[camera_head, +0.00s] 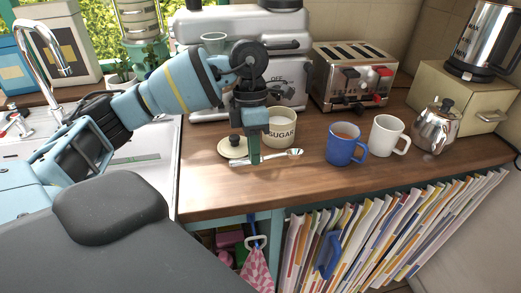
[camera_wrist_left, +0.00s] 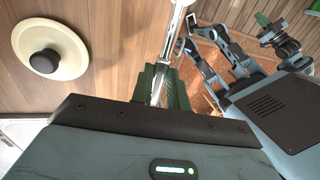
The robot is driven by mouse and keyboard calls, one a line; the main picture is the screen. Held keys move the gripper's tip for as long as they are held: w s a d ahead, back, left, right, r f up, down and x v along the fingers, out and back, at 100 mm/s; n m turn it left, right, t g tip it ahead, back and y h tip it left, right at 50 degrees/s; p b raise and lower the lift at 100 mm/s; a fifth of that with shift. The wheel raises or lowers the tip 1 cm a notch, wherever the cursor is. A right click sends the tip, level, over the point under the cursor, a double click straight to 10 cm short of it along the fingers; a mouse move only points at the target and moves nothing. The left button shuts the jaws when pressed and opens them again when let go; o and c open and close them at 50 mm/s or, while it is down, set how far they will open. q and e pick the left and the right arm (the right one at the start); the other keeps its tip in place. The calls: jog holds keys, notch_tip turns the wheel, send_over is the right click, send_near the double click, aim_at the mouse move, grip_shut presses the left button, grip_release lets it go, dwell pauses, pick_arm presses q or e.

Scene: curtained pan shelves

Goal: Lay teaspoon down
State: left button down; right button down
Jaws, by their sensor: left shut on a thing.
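My left gripper (camera_head: 254,158) points down over the wooden counter, its green fingers shut on the handle of the silver teaspoon (camera_head: 284,153). The spoon lies about level, bowl to the right, very close to the counter top; I cannot tell if it touches. In the left wrist view the teaspoon (camera_wrist_left: 179,14) runs up from between the fingers (camera_wrist_left: 160,86). The cream sugar pot (camera_head: 280,130) stands open just behind the spoon. Its round lid with a dark knob (camera_head: 233,147) lies left of the gripper, and also shows in the left wrist view (camera_wrist_left: 50,60).
A blue mug (camera_head: 345,146) with a brown drink, a white mug (camera_head: 385,136) and a steel teapot (camera_head: 436,127) stand to the right. A toaster (camera_head: 352,76) and coffee machine are behind. The sink is left. Counter in front of the spoon is clear.

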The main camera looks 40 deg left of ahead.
pick_arm(q)
jog(key=shift+w, duration=0.1)
pick_arm(e)
jog(key=shift+w+d, duration=0.2)
jog(key=shift+r, duration=0.1)
